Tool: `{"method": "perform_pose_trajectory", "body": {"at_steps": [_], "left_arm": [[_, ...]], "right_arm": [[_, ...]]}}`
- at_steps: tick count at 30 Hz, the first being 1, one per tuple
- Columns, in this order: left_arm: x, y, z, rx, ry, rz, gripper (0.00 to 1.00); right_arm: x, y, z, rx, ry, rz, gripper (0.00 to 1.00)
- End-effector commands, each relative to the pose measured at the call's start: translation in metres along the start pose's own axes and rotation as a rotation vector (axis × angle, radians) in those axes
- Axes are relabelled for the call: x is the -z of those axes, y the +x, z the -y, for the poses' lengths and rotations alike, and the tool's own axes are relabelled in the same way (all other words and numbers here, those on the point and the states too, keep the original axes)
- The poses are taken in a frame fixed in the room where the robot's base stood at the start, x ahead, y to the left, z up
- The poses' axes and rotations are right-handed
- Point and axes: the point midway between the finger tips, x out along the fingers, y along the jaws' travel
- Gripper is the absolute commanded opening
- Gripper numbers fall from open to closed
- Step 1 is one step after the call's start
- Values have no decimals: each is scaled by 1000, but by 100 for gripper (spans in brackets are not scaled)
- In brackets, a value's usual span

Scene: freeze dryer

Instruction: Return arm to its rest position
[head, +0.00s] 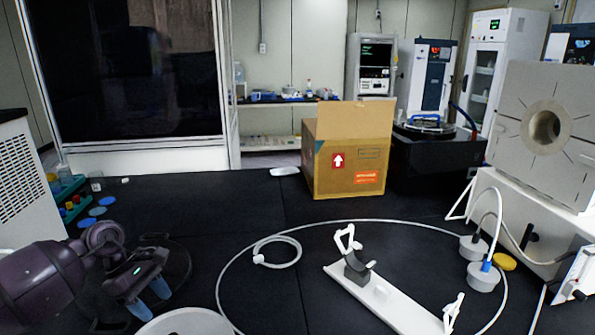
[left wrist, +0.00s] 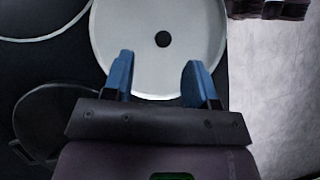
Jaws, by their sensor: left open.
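My left gripper (head: 148,298) is at the lower left of the head view, low over the black bench. Its blue fingers are apart with nothing between them. In the left wrist view the open fingers (left wrist: 158,80) appear over a white round disc (left wrist: 140,45) with a dark central hole. In the head view the disc's rim (head: 185,322) shows at the bottom edge, right of the gripper; I cannot tell whether they touch. My left arm comes in from the left edge. My right gripper is not in view.
A cardboard box (head: 345,165) stands at the back. A white cradle stand (head: 385,300) and a looped pale hose (head: 225,272) lie to the right. A grey machine (head: 535,140) stands right. The bench centre is fairly clear.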

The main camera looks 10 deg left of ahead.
Motion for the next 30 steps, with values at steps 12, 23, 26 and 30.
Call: {"method": "perform_pose_trajectory", "body": {"at_steps": [12, 23, 26, 30], "left_arm": [[-120, 53, -14, -347, -399, 715, 52], [-151, 24, -14, -521, -1034, 1385, 52], [-142, 16, -10, -544, -1243, 1558, 52], [-120, 11, 3, -568, -1554, 1786, 52]], "right_arm": [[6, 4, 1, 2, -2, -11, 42], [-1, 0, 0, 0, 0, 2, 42], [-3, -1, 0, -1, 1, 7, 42], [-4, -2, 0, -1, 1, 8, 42]]}}
